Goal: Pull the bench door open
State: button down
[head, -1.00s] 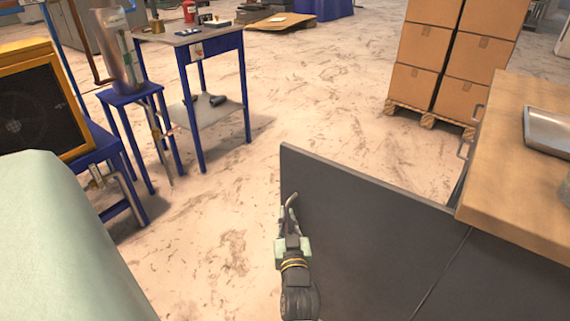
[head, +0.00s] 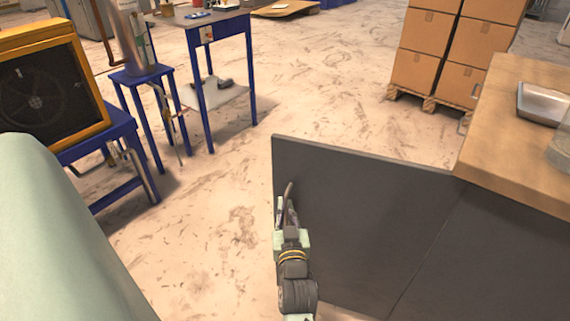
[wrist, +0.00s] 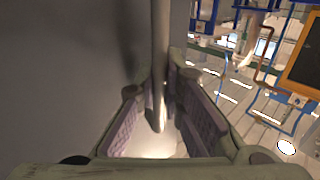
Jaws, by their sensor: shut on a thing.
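The bench door (head: 350,215) is a dark grey panel standing swung out from the bench at the right in the head view. It also fills the left of the wrist view (wrist: 75,75). A thin metal handle (head: 287,192) stands near the door's free edge. In the wrist view the handle (wrist: 160,50) runs down between the two padded fingers. My gripper (head: 285,215) is at the door's outer face by that edge, shut on the handle. The exact contact of the pads is hard to see.
The bench top (head: 515,125) is wooden and holds a metal tray (head: 541,103). Stacked cardboard boxes (head: 440,50) stand on a pallet behind. Blue tables (head: 218,25) and an orange-framed unit (head: 50,85) stand at the left. The floor (head: 205,225) left of the door is clear.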

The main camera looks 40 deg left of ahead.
jog(key=c, duration=2)
grip_release()
jog(key=shift+o, duration=0.2)
